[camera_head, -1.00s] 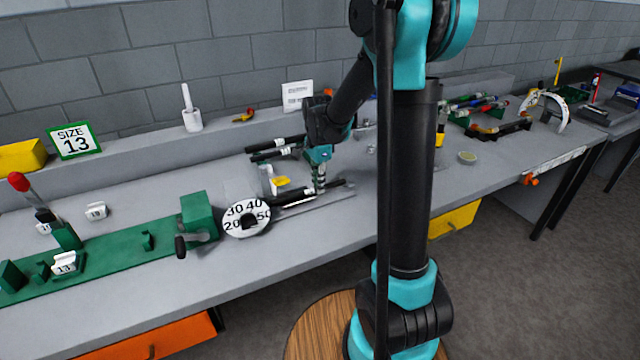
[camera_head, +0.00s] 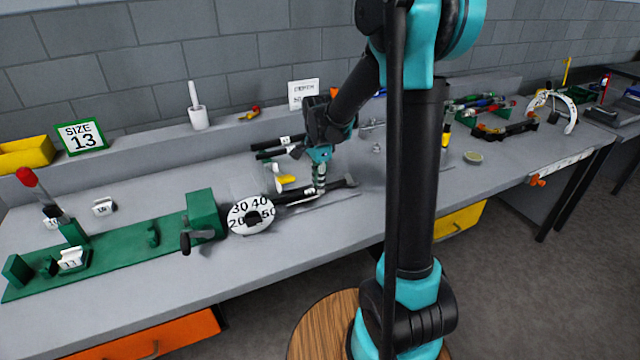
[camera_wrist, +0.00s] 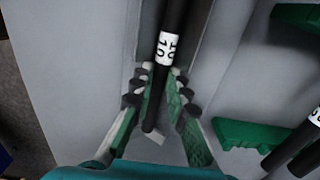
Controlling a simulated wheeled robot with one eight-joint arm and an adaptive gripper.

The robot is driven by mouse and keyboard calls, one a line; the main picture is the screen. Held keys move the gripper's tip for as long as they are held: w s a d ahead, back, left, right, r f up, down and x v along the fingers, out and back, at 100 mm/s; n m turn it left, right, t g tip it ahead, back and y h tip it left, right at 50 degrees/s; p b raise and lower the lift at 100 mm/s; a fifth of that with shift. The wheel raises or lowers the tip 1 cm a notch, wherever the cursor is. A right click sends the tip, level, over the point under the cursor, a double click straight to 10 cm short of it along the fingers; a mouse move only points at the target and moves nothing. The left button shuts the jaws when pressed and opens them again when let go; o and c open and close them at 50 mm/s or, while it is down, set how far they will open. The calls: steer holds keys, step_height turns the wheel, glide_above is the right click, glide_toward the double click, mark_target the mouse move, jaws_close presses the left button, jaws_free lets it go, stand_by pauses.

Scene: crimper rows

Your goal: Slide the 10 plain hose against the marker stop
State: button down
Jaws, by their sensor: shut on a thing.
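A dark hose (camera_wrist: 172,22) with a white band printed 10 runs between my fingers in the wrist view. My gripper (camera_wrist: 153,82) is shut on this hose, with a short dark end sticking out on the palm side. In the head view my gripper (camera_head: 319,188) points down at the bench, over a pale channel (camera_head: 330,202) right of the round dial (camera_head: 252,214) marked 20 to 50. The hose lies low along this channel, partly hidden by the fingers. A grey block (camera_head: 350,181) shows right of the fingers. I cannot tell which part is the marker stop.
Other dark hoses (camera_head: 280,145) lie behind my gripper; a green rack (camera_wrist: 250,133) holds hoses in the wrist view. A green crimper base (camera_head: 110,250) with a red-knobbed lever (camera_head: 27,177) stands left. A SIZE 13 sign (camera_head: 80,137) stands behind it.

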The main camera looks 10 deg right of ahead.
steer(key=shift+s+a+f, duration=0.1)
steer(key=shift+s+a, duration=0.15)
steer(key=shift+a, duration=0.25)
steer(key=shift+s+a, duration=0.25)
steer(key=shift+a, duration=0.25)
stand_by(0.3)
steer(key=c, duration=1.4)
jaws_free()
steer(key=shift+s, duration=0.1)
steer(key=shift+r, duration=0.4)
steer(key=shift+w+d+r, duration=0.15)
steer(key=shift+d+r, duration=0.1)
steer(key=shift+r, duration=1.65)
steer(key=shift+w+d+r, duration=0.2)
steer(key=shift+d+r, duration=0.05)
steer(key=shift+r, duration=1.6)
steer(key=shift+w+d+r, duration=0.15)
steer(key=shift+d+r, duration=0.1)
steer(key=shift+r, duration=1.65)
